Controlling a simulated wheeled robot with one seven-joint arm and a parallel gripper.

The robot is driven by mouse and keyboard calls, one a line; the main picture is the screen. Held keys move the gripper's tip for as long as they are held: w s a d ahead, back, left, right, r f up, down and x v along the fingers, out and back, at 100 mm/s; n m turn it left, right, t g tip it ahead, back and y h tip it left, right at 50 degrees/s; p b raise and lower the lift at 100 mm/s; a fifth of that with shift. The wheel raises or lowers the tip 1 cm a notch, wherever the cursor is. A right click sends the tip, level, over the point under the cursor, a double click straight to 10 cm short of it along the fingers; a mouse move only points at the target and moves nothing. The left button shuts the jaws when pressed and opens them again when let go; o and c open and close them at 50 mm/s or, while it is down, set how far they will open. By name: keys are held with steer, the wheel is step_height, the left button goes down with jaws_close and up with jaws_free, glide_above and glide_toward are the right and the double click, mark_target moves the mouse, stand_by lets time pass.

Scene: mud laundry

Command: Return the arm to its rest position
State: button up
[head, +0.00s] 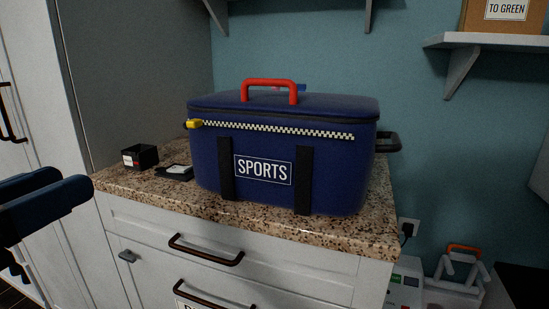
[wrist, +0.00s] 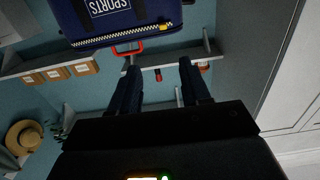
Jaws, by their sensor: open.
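My gripper (wrist: 159,66) shows in the wrist view with its two dark fingers apart and nothing between them. Its dark blue fingers (head: 68,182) also show at the left edge of the head view, in front of the white cabinet and left of the counter. They are clear of the counter and touch nothing that I can see. The rest of my arm is outside the head view.
A navy SPORTS bag (head: 330,165) with a red handle (head: 270,82) stands closed on the speckled counter (head: 225,213). A small black box (head: 140,157) and a dark flat item (head: 175,172) lie left of it. A wall shelf (head: 485,39) is at upper right; drawers (head: 140,220) are below.

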steer(key=w+d+f+n+g+y+p, duration=0.1)
steer(key=w+d+f+n+y, duration=0.15)
steer(key=d+f, duration=0.55)
steer(key=w+d+f+n+y+p, duration=0.25)
steer(key=d+f+n, duration=0.2)
steer(key=f, duration=0.75)
steer(key=s+d+f+n+g+y+p, duration=0.2)
steer(key=s+d+f, duration=0.4)
steer(key=d+f, duration=0.5)
steer(key=s+d+r+m+g+y+p, duration=0.1)
steer(key=s+d+y+p, duration=0.15)
steer(key=s+d, duration=1.2)
steer(key=s+d+r+m+t+h+p, duration=0.1)
steer(key=s+d+r+m, duration=0.1)
steer(key=s+r, duration=0.5)
steer(key=s+d+r+m+h+p, duration=0.1)
steer(key=s+d+r+m+h, duration=0.1)
steer(key=s+d+r, duration=0.2)
steer(key=s+r, duration=0.2)
steer(key=s, duration=0.1)
steer(key=shift+s+r+t, duration=0.3)
steer(key=shift+r+t, duration=0.05)
steer(key=shift+t, duration=0.05)
